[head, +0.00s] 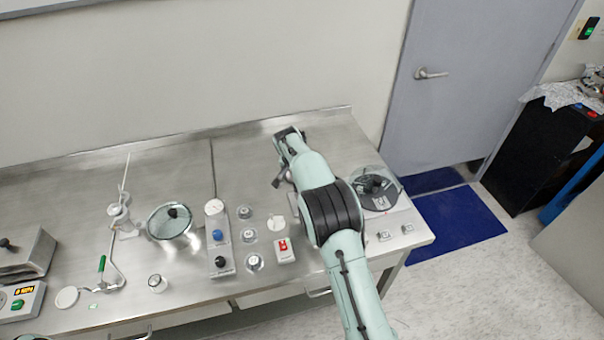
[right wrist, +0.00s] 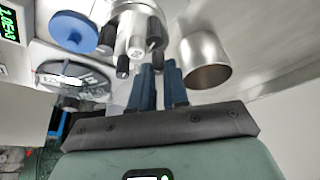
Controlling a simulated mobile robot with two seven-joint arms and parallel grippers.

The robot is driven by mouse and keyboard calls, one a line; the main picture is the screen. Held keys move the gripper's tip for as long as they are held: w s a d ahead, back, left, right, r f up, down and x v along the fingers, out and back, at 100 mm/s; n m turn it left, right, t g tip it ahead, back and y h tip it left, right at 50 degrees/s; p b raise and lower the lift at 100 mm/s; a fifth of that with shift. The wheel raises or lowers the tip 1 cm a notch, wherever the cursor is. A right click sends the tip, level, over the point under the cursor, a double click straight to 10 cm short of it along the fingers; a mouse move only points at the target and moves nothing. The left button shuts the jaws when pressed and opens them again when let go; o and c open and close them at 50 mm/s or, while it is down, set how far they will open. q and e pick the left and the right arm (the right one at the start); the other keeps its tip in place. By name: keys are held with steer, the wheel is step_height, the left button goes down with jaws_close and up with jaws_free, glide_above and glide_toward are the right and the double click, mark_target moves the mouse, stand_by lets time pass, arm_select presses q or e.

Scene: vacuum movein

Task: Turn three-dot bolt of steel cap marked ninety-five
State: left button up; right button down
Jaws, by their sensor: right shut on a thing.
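In the right wrist view a round steel cap (right wrist: 128,17) shows at the top, with several black-ended bolts around its rim. My right gripper (right wrist: 160,67) is at the cap's near right side. Its two dark blue fingers are close together, shut on a bolt (right wrist: 156,56) there. The number on the cap and the dots on the bolts cannot be read.
A hollow steel cylinder (right wrist: 205,62) stands close right of the fingers, and a blue disc (right wrist: 73,31) is left of the cap. The steel bench (head: 140,268) holds a glass-topped round vessel (head: 170,221), a gauge block (head: 217,240) and a round chamber (head: 379,196) right of my arm.

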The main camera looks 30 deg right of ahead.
stand_by(0.3)
steer(key=c, duration=1.1)
jaws_free()
steer(key=v, duration=1.3)
steer(key=shift+r, duration=0.3)
steer(key=shift+c, duration=0.4)
